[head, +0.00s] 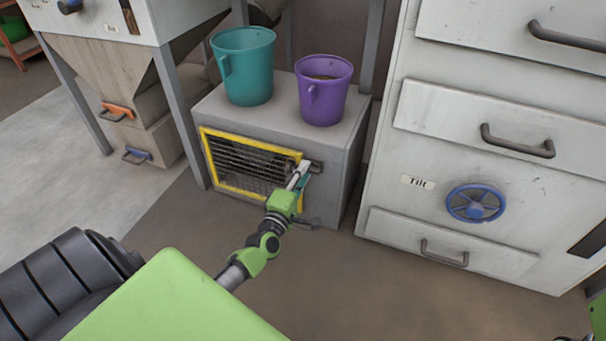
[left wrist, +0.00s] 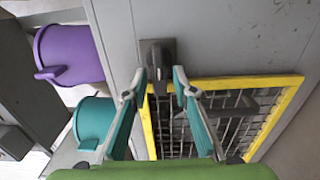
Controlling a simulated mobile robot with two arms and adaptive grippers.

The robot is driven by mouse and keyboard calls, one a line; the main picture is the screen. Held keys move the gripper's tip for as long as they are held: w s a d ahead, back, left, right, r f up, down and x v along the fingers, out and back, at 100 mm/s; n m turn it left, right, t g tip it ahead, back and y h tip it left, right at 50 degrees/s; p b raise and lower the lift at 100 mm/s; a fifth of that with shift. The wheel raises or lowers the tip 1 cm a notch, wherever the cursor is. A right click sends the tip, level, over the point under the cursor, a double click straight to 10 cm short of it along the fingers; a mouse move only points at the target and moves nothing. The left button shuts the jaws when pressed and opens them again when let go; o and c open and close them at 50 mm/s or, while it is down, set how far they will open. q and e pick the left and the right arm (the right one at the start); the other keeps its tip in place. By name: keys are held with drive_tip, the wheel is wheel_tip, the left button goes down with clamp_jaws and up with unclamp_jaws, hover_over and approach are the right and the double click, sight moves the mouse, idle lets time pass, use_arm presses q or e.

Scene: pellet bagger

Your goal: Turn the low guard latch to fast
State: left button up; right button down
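The guard (head: 252,164) is a wire mesh in a yellow frame on the front of a low grey cabinet, and its frame lies flat against the front. The dark guard latch (head: 317,167) sits beside the frame's upper right corner. In the left wrist view the latch (left wrist: 155,58) points its lever toward the yellow frame (left wrist: 150,125). My left gripper (head: 299,176) is at the latch. In the left wrist view its fingertips (left wrist: 159,80) are apart, with the lever end between them; I cannot tell whether they touch it.
A teal bucket (head: 243,68) and a purple bucket (head: 322,92) stand on the cabinet top (head: 285,125). A tall drawer unit (head: 460,130) with a blue handwheel (head: 475,204) stands close on the right. A hopper on legs (head: 112,65) stands left. The floor in front is clear.

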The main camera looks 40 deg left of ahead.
use_arm(q)
drive_tip(key=v, duration=1.2)
idle(0.4)
